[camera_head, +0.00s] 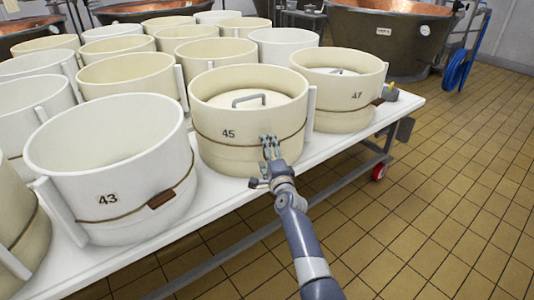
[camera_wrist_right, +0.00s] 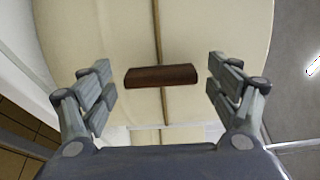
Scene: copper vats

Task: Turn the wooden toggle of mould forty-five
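Mould forty-five (camera_head: 228,150) is a cream round tub marked 45 in the front row on the white table, with a cord around it and a lid with a metal handle inside. My right gripper (camera_head: 270,148) is at its front right side and covers its toggle in the head view. In the right wrist view, the dark brown wooden toggle (camera_wrist_right: 162,76) lies across the cord, between the spread fingers of the right gripper (camera_wrist_right: 165,85). The fingers are open, apart from the toggle on both sides. My left gripper is not in view.
Mould 43 (camera_head: 110,160) stands to the left with its toggle (camera_head: 161,199); mould 47 (camera_head: 340,100) stands to the right. More moulds fill the white table (camera_head: 225,205) behind. Tiled floor (camera_head: 440,190) is clear on the right. Copper vats (camera_head: 392,45) stand at the back.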

